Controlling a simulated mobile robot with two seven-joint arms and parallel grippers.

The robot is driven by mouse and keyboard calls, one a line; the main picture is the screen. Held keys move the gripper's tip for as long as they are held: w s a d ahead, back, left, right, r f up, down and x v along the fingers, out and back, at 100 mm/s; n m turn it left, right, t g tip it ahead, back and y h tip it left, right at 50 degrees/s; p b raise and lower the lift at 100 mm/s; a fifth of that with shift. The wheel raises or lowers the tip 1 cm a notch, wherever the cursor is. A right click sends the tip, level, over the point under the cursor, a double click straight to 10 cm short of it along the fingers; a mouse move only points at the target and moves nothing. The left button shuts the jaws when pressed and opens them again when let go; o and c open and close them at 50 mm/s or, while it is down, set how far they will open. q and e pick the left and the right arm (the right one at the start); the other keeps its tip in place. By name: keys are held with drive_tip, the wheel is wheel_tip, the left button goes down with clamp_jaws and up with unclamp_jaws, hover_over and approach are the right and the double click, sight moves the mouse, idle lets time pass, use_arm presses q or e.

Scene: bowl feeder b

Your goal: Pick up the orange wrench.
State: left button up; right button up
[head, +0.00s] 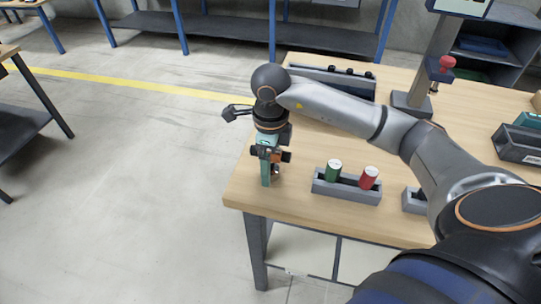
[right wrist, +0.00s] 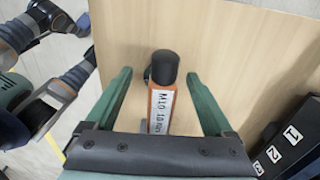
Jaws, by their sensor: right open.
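The orange wrench (right wrist: 161,108) shows in the right wrist view as an orange shaft with a white printed label and a black rounded end. In the head view only a small orange patch of it (head: 276,157) shows beside the fingers; the rest is hidden. My right gripper (right wrist: 158,76) is open, with one green finger on each side of the wrench and a visible gap on both sides. In the head view my right gripper (head: 268,178) points down over the table's left end.
A grey holder (head: 345,191) with a green can (head: 334,171) and a red can (head: 368,178) stands right of the gripper on the wooden table (head: 300,222). A long grey tray (head: 340,79) lies behind.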

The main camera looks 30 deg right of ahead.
drive_tip(key=shift+f, duration=0.3)
drive_tip(key=shift+c, duration=0.4)
clamp_jaws()
idle(0.4)
